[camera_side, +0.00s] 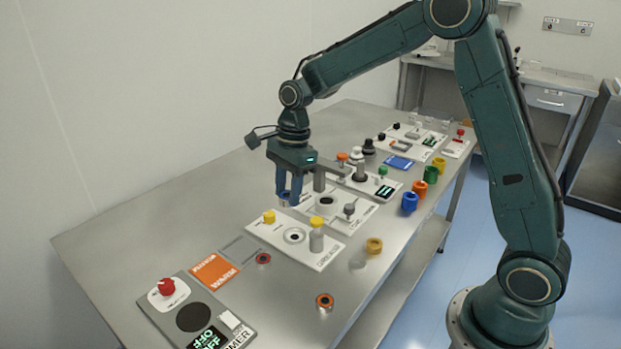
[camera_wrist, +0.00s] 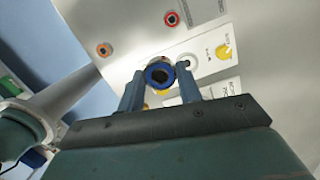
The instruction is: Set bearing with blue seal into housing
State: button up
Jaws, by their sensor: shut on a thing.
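My gripper (camera_side: 289,203) points down and is shut on the bearing with the blue seal (camera_wrist: 159,75). In the wrist view the bearing sits between both fingers (camera_wrist: 160,88), its blue ring around a dark bore. In the side view the fingers mostly hide it. The bearing is held above the bench, apart from the panels. A round pale seat with a dark centre (camera_side: 294,236) is on the white panel in front of my gripper; it looks like the housing. It shows partly behind the bearing in the wrist view (camera_wrist: 187,58).
Yellow knobs (camera_side: 316,222) stand beside the seat, one on a grey post. A red-ringed bearing (camera_side: 263,258) and an orange-ringed one (camera_side: 325,300) lie on the bench. Another panel with a grey block (camera_side: 326,201) is just right of my gripper. Coloured cups (camera_side: 410,201) line the right edge.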

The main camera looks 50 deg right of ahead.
jog(key=w+d+f+m, duration=0.1)
jog(key=w+d+f, duration=0.1)
jog(key=d, duration=0.4)
jog(key=w+d+f+m, duration=0.2)
jog(key=d, duration=0.3)
jog(key=m, duration=0.2)
send_over(325, 201)
jog(key=f, duration=0.3)
jog(key=shift+s+d+f+t, duration=0.25)
jog(key=shift+f+t, duration=0.05)
jog(key=shift+f, duration=0.05)
jog(key=shift+f, duration=0.15)
jog(key=shift+f, duration=2.2)
jog(key=shift+f, duration=0.55)
jog(key=o, duration=1.4)
